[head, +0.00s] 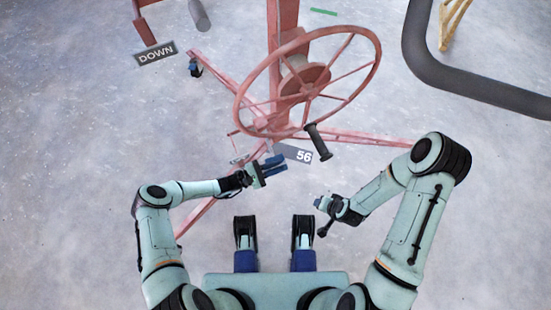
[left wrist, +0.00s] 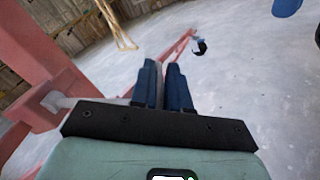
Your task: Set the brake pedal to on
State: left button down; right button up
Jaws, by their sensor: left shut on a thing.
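My left gripper (head: 275,166) is low in front of the pink-red lift's post, beside the "56" plate (head: 304,156). Its two blue fingers also show close together in the left wrist view (left wrist: 164,85), with a narrow gap between them. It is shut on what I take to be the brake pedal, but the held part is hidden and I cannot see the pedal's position. A pale grey rod (left wrist: 58,102) runs from a red post towards the gripper's left side. My right gripper (head: 320,202) is apart from the lift; its finger opening is unclear.
The lift's large red handwheel (head: 370,72) with a dark handle (head: 318,142) stands above the gripper. Red legs (head: 375,139) spread over the floor. A "DOWN" plate (head: 156,55) is at upper left. A dark curved tube (head: 480,87) is at right. Floor at far left is clear.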

pick_arm(q)
jog(key=shift+w+a, duration=0.25)
jog(key=shift+a, duration=0.05)
jog(key=c, duration=1.3)
grip_release()
jog(key=shift+o, duration=0.5)
jog(key=shift+s+d, duration=0.1)
jog(key=p+v, duration=0.1)
jog(key=v, duration=1.2)
jog(key=shift+a, duration=0.25)
pick_arm(e)
jog(key=shift+s+a+r, duration=0.5)
jog(key=shift+s+r, duration=0.1)
jog(key=shift+r, duration=0.05)
